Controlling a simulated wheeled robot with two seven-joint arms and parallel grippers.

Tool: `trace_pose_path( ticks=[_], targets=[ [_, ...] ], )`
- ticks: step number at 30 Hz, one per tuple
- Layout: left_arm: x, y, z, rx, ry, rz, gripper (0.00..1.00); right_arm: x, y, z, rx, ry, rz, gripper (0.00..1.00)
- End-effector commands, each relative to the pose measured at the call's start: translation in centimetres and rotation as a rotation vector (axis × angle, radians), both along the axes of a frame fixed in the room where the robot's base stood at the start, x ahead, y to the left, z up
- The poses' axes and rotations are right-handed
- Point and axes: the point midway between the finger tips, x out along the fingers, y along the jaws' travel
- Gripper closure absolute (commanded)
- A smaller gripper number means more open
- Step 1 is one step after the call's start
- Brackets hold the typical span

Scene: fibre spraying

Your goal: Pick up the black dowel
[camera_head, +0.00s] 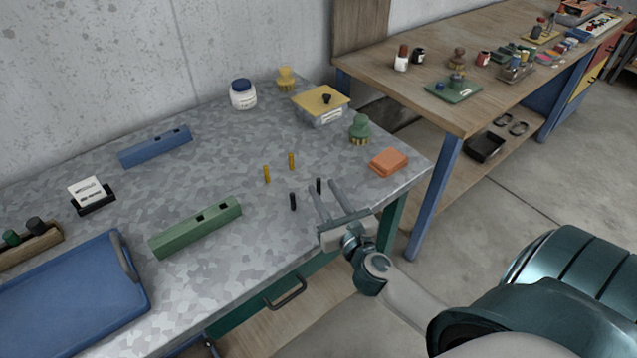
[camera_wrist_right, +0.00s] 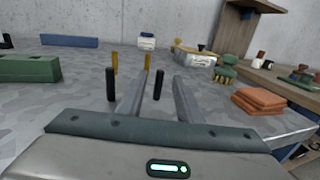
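Two short black dowels stand upright on the grey mottled table (camera_head: 225,165). The right-hand black dowel (camera_head: 319,186) is by the fingertips of my right gripper (camera_head: 324,184). In the wrist view this dowel (camera_wrist_right: 159,85) shows between the two open fingers, which do not close on it. The other black dowel (camera_head: 293,201) stands to the left, outside the fingers; it also shows in the wrist view (camera_wrist_right: 110,84). My left gripper is not in view.
Two yellow dowels (camera_head: 267,174) (camera_head: 291,161) stand just behind. A green slotted block (camera_head: 197,228) lies left, a blue block (camera_head: 155,147) farther back. Orange pads (camera_head: 389,162), a green-handled brush (camera_head: 359,129) and a yellow-lidded box (camera_head: 321,104) are at the right. A blue tray (camera_head: 75,290) is front left.

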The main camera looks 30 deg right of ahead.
Motion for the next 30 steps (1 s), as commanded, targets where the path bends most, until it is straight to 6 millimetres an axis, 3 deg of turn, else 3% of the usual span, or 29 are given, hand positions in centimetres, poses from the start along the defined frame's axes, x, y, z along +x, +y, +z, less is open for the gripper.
trace_pose_path(
  ticks=[6, 20, 30],
  targets=[
    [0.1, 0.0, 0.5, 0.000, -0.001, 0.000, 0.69, 2.1, -0.4, 0.0, 0.000, 0.000, 0.000, 0.68],
    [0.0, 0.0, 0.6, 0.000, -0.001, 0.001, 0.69, 2.5, -0.4, 0.0, 0.000, 0.000, 0.001, 0.68],
    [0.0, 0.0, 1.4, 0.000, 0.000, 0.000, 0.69, 6.4, -1.2, 0.1, -0.001, 0.000, 0.000, 0.68]
  ],
)
